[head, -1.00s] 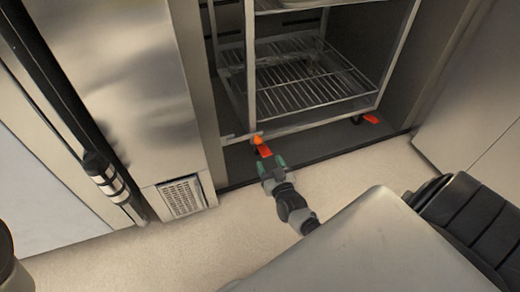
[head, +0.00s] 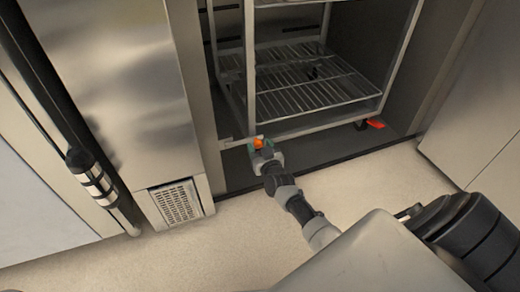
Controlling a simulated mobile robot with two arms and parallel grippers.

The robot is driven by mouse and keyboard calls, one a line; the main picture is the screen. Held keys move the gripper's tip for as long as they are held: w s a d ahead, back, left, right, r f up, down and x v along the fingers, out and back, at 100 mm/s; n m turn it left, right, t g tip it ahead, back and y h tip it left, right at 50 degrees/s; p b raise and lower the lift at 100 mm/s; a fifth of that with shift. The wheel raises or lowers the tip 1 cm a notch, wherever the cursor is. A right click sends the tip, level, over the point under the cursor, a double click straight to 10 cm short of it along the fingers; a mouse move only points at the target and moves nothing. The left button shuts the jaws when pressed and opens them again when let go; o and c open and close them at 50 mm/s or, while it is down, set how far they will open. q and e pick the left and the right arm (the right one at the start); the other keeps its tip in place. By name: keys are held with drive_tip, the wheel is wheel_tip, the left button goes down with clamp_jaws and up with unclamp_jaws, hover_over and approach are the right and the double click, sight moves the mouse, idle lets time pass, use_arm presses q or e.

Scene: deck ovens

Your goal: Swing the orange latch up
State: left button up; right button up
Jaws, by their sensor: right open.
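The orange latch (head: 258,142) is a small piece at the lower front left corner of the wheeled wire rack (head: 318,126). My left gripper is not in view.
The rack stands in a steel-walled bay, on a dark floor. A red caster pedal (head: 375,124) shows at its front right. A steel panel with a vent grille (head: 177,203) stands left. The pale floor (head: 190,250) in front is clear.

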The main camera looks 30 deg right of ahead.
drive_tip(key=shift+c, duration=0.3)
clamp_jaws()
drive_tip(key=shift+r, duration=0.1)
